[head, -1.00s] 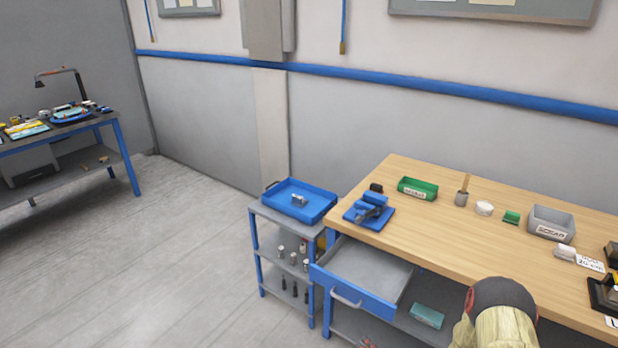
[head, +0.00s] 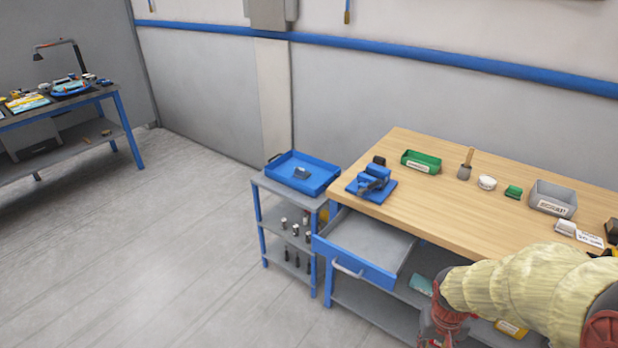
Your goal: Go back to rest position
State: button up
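My arm, in a cream sleeve with red joints, reaches in from the lower right of the head view, in front of the wooden workbench (head: 460,225). Its red wrist end runs down to the bottom edge of the picture. My gripper's fingers are not in view, so whether it holds anything is hidden. The bench's blue-fronted drawer (head: 352,262) stands pulled open, and its visible inside looks empty. A blue tray (head: 318,187) on the small cart holds a small grey part (head: 302,173).
The bench carries a blue fixture (head: 372,183), a green bin (head: 421,162), a grey scrap bin (head: 553,198) and small items. The cart (head: 262,225) stands left of the open drawer. Another table (head: 75,150) is at far left. The floor between is clear.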

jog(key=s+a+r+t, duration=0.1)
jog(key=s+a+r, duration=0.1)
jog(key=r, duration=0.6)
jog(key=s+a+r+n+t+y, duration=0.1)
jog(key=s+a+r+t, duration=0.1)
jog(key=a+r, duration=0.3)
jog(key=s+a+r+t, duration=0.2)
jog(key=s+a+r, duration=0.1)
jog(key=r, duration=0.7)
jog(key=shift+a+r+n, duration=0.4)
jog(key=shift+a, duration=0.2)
